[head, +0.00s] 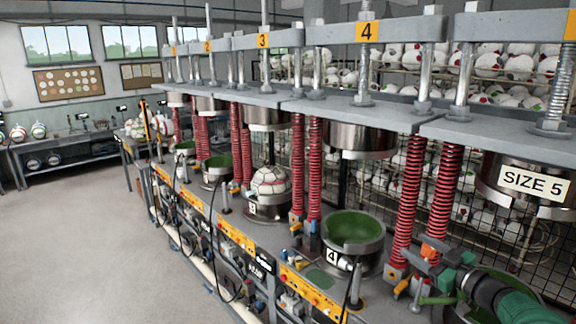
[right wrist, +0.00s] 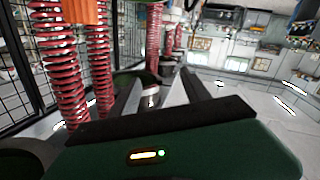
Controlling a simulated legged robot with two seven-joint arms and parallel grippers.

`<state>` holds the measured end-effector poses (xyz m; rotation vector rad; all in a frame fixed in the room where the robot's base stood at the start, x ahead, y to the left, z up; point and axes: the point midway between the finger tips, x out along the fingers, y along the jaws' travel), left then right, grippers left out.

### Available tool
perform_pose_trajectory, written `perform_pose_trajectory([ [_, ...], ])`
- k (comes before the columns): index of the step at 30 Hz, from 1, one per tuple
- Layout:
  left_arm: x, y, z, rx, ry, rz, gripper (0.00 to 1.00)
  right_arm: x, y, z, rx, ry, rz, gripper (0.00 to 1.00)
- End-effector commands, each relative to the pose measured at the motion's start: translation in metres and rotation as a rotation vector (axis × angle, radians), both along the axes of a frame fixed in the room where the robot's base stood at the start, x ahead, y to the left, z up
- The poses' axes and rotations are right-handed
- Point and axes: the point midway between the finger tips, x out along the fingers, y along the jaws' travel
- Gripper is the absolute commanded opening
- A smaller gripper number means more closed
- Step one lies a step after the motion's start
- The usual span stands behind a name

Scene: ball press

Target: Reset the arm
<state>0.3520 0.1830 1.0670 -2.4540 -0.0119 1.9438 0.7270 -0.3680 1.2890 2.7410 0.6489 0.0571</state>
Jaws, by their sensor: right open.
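My right gripper (head: 426,278) is low at the right in the head view, at the end of my green and dark right arm (head: 508,303). It is beside the red springs of the size 5 press. In the right wrist view its two grey fingers (right wrist: 152,92) stand apart, with no object clearly held between them. The green gripper body fills the bottom of that view. My left gripper is not in view.
Station 4's green-lined cup (head: 354,232) is empty, left of my right gripper. A white ball (head: 270,182) sits in station 3's cup. Red springs (head: 410,200) and press plates stand close behind. Open floor (head: 70,230) lies to the left.

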Motion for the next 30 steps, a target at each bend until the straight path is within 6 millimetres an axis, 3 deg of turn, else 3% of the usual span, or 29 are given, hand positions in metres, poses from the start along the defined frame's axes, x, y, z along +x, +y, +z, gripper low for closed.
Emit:
perform_pose_trajectory([
  [2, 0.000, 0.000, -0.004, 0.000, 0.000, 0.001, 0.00, 0.003, 0.011, -0.001, 0.044, 0.051, -0.196, 0.55],
  [5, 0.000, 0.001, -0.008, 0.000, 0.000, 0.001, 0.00, -0.034, 0.026, -0.049, 0.084, 0.271, -0.453, 0.55],
  [9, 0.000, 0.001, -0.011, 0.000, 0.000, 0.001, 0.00, -0.127, 0.059, -0.132, 0.080, 0.634, -0.613, 0.55],
  [12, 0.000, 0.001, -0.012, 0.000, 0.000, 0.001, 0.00, -0.201, 0.090, -0.178, 0.054, 0.867, -0.643, 0.55],
  [15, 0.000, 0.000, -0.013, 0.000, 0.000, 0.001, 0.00, -0.274, 0.119, -0.212, 0.025, 1.074, -0.638, 0.55],
  [19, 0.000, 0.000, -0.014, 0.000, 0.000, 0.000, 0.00, -0.344, 0.145, -0.235, -0.007, 1.264, -0.613, 0.55],
  [21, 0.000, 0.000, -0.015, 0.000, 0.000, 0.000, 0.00, -0.365, 0.154, -0.239, -0.017, 1.319, -0.605, 0.55],
  [23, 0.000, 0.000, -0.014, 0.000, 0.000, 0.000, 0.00, -0.374, 0.157, -0.242, -0.023, 1.342, -0.601, 0.55],
  [30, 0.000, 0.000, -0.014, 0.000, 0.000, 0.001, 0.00, -0.376, 0.159, -0.242, -0.024, 1.349, -0.601, 0.55],
])
